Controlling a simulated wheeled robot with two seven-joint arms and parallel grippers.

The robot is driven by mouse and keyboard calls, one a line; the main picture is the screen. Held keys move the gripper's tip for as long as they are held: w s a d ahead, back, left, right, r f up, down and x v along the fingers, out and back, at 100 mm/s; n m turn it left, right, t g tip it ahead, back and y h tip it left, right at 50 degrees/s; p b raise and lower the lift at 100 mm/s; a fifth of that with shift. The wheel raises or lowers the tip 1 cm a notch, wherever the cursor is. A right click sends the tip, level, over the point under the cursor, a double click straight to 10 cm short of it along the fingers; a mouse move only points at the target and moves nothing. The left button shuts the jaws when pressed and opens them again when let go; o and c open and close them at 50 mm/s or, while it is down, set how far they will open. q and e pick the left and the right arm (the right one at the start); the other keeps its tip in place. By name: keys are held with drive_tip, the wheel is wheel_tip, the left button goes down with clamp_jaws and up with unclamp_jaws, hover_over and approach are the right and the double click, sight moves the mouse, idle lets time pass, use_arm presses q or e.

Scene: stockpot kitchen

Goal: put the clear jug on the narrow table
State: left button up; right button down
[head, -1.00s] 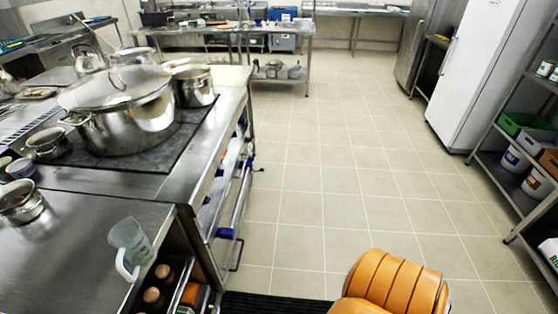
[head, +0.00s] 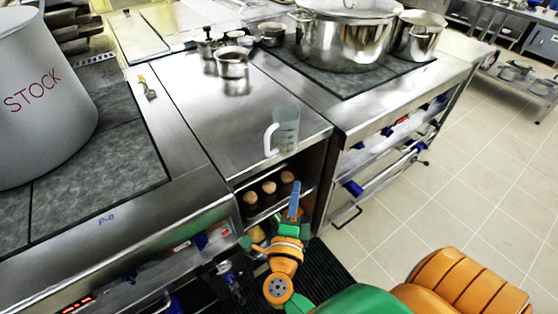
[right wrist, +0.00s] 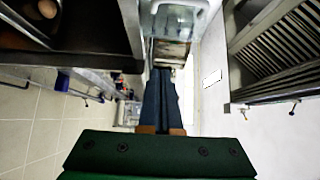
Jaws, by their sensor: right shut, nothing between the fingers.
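The clear jug (head: 287,130) stands upright on the steel counter (head: 215,125), close to its front right edge, with its pale handle toward the left. My right gripper (head: 294,198) is in front of and below the jug, beside the open shelf under the counter. Its blue fingers are together and empty, and it is apart from the jug. The fingers (right wrist: 168,72) also show closed in the right wrist view. I see no part of my left gripper. I cannot tell which surface is the narrow table; a steel table (head: 522,86) stands far off at the right.
A large STOCK pot (head: 45,110) stands on the left cooktop. A steel pot (head: 350,45) stands on the back cooktop. Brown-topped jars (head: 269,188) fill the shelf below the jug. Tiled floor (head: 440,190) at the right is clear.

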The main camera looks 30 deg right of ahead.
approach(293, 145)
drive_tip(key=d, duration=0.4)
drive_tip(key=w+b, duration=0.2)
drive_tip(key=w, duration=0.1)
drive_tip(key=shift+w+f+b, duration=0.2)
drive_tip(key=shift+w+b, duration=0.15)
drive_tip(key=shift+w+a+r, duration=0.1)
drive_tip(key=shift+w+a, duration=0.05)
drive_tip(key=shift+w, duration=0.3)
drive_tip(key=shift+r, duration=0.1)
